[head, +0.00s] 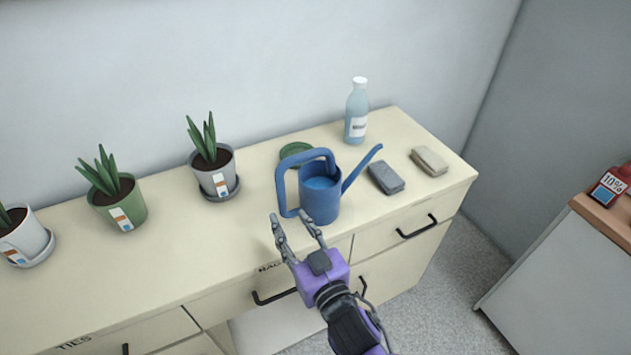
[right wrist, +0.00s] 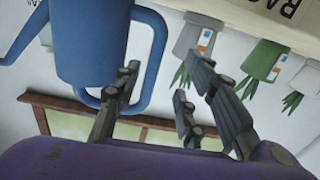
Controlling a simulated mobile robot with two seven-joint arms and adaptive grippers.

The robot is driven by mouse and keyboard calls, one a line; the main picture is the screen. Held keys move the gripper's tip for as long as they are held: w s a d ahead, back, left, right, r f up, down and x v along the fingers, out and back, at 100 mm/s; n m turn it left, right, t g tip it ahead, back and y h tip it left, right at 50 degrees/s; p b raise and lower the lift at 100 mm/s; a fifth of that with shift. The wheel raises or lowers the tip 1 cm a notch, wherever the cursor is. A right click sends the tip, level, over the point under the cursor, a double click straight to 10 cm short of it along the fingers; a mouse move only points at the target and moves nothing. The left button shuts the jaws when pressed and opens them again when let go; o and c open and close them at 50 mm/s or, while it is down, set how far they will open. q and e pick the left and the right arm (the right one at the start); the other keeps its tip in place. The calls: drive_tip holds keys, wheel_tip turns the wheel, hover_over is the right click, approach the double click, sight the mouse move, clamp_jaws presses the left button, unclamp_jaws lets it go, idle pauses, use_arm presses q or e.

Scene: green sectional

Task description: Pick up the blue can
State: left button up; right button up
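The blue can is a blue watering can (head: 319,203) with a loop handle on its left and a long spout to the upper right. It stands upright on the cream cabinet top. My right gripper (head: 289,217) is open and empty, just in front of the can's handle side. In the right wrist view, which is upside down, the can (right wrist: 88,45) fills the upper left. The handle shows between the spread fingertips of my right gripper (right wrist: 168,72); I cannot tell whether they touch it. My left gripper is not in view.
The cabinet (head: 420,205) also holds a bottle (head: 356,115) behind the can, a green dish (head: 295,153), a dark grey block (head: 386,177) and a beige block (head: 429,161) to its right. A potted plant in a grey pot (head: 213,176) stands left; more pots stand farther left.

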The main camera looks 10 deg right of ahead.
sight(283, 202)
drive_tip(key=shift+w+a+r, duration=0.1)
drive_tip(key=shift+w+r, duration=0.05)
drive_tip(key=shift+r, duration=0.05)
drive_tip(key=shift+w+a+r, duration=0.1)
drive_tip(key=shift+w, duration=0.1)
drive_tip(key=shift+w+r, duration=0.15)
drive_tip(key=shift+w, duration=0.55)
drive_tip(key=p+x, duration=0.1)
drive_tip(key=x, duration=0.3)
drive_tip(key=shift+w, duration=0.85)
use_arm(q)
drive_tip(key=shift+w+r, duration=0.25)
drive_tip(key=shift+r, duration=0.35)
use_arm(e)
clamp_jaws()
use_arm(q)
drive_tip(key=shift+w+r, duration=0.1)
use_arm(e)
drive_tip(key=shift+a, duration=0.1)
